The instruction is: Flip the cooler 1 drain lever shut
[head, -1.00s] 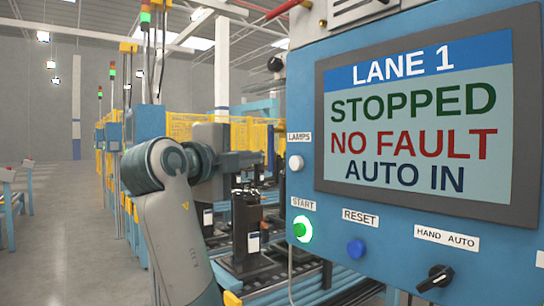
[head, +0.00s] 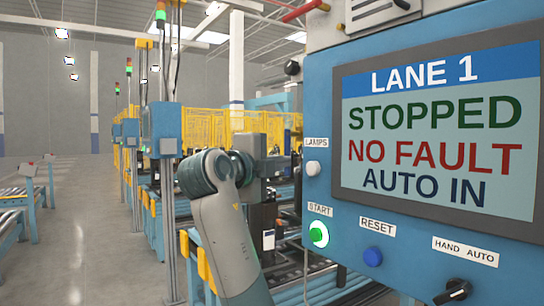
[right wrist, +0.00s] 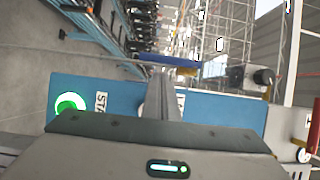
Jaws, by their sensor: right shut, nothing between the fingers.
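I cannot pick out a lever marked as the cooler 1 drain in either view. A red handle (head: 300,11) sticks out at the top left of the blue control panel (head: 325,262); I see no label on it. My right gripper (head: 288,166) is at the left of the panel, partly hard to make out against dark machine parts. In the right wrist view its fingers (right wrist: 160,100) are together and empty, in front of the blue panel. My left gripper does not show.
The panel carries a green lit START button (head: 318,234), a blue RESET button (head: 373,257) and a black HAND/AUTO switch (head: 453,291). Its screen (head: 440,130) reads LANE 1 STOPPED, NO FAULT, AUTO IN. Yellow fencing (head: 205,130) stands behind. Open floor (head: 85,230) lies at left.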

